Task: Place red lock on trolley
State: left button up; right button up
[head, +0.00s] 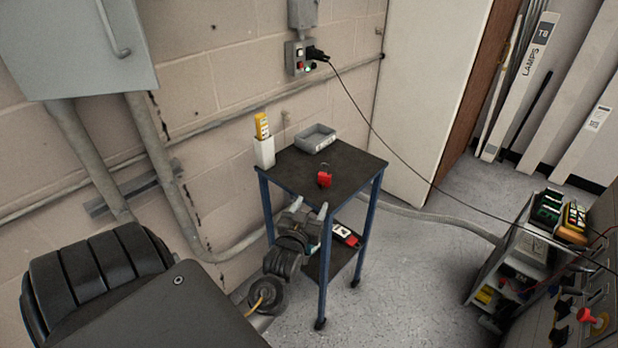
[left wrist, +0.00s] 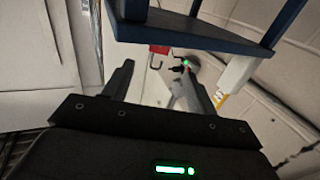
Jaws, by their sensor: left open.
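The red lock (head: 324,180) stands on the dark top of the blue-legged trolley (head: 345,170), near its front edge. Its thin shackle points up in the head view. In the left wrist view the red lock (left wrist: 158,49) shows beyond and between the fingertips, with the hook-shaped shackle below it. My left gripper (head: 311,212) is open and empty, just in front of the trolley's front edge and apart from the lock. Its spread fingers also show in the left wrist view (left wrist: 157,82). My right gripper is not in view.
A grey tray (head: 315,138) and a white holder (head: 264,152) with yellow items sit at the trolley's back. A red and black device (head: 345,235) lies on the lower shelf. A black cable (head: 400,160) runs from the wall socket. A cart (head: 520,255) stands at right.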

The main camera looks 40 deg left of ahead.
pick_arm(q)
jog(key=shift+s+d, duration=0.25)
jog(key=shift+s, duration=0.25)
jog(key=s+d+f+m+g+h, duration=0.1)
jog(key=d+f+m+h, duration=0.1)
jog(key=d+f, duration=0.35)
jog(key=d+f+m+g+h, duration=0.1)
jog(key=d+f+h, duration=0.15)
jog(key=f, duration=0.65)
jog(key=s+d+f+m+g+h, duration=0.1)
jog(key=d+f+m+h, duration=0.1)
jog(key=d+f, duration=0.45)
jog(key=s+f+m+g, duration=0.1)
jog(key=s+f+g, duration=0.1)
jog(key=s+f, duration=0.45)
jog(key=s+f+g, duration=0.3)
jog(key=f, duration=0.7)
jog(key=s+f+g, duration=0.2)
jog(key=s+f, duration=0.3)
jog(key=s, duration=0.5)
jog(key=s+f+g, duration=0.3)
jog(key=s+f, duration=0.3)
jog(key=s, duration=0.4)
jog(key=s+f+m+g, duration=0.1)
jog(key=s+f, duration=0.4)
jog(key=s, duration=0.5)
jog(key=shift+s+a+f+g+h, duration=0.3)
jog(key=shift+g+h, duration=0.15)
jog(key=shift+g, duration=0.25)
